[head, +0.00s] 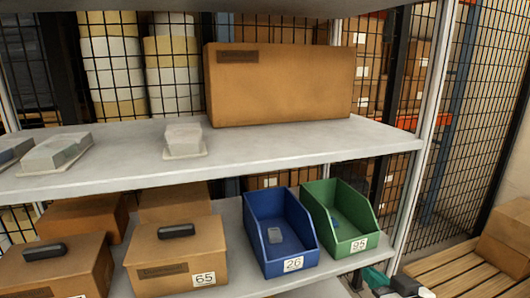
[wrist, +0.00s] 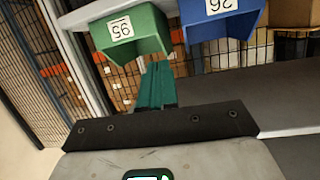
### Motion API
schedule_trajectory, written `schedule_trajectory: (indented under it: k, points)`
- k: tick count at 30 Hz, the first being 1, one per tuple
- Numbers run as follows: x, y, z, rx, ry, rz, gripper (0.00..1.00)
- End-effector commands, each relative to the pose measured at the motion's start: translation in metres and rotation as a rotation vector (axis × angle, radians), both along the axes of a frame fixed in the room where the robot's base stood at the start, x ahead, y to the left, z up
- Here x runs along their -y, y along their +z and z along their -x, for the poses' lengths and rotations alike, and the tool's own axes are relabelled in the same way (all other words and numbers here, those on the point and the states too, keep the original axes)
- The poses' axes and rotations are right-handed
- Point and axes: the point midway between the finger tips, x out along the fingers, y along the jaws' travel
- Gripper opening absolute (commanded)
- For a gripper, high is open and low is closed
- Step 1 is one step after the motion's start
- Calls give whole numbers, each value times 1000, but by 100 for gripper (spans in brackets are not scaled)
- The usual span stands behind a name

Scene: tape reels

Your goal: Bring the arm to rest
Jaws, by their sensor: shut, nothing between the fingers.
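My gripper (head: 373,276) shows at the bottom right of the head view, low in front of the shelf and just below the green bin. In the wrist view its teal fingers (wrist: 157,70) are together, with nothing between them. The fingers point toward the shelf and are apart from the bins, as far as I can tell. Most of my arm is outside the head view.
A shelf post (head: 417,140) stands right, near a wooden pallet (head: 463,268) with cartons.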

Motion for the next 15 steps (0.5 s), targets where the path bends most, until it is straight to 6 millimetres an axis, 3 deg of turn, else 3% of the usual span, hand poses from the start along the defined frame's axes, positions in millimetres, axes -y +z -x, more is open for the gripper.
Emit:
schedule_trajectory:
  k: [1,6,12,15]
  points:
    - [3,-33,19,-94,-8,13,0]
    - [17,-123,94,-403,-41,56,0]
    - [34,-202,204,-768,-89,106,0]
    - [41,-226,259,-930,-115,128,0]
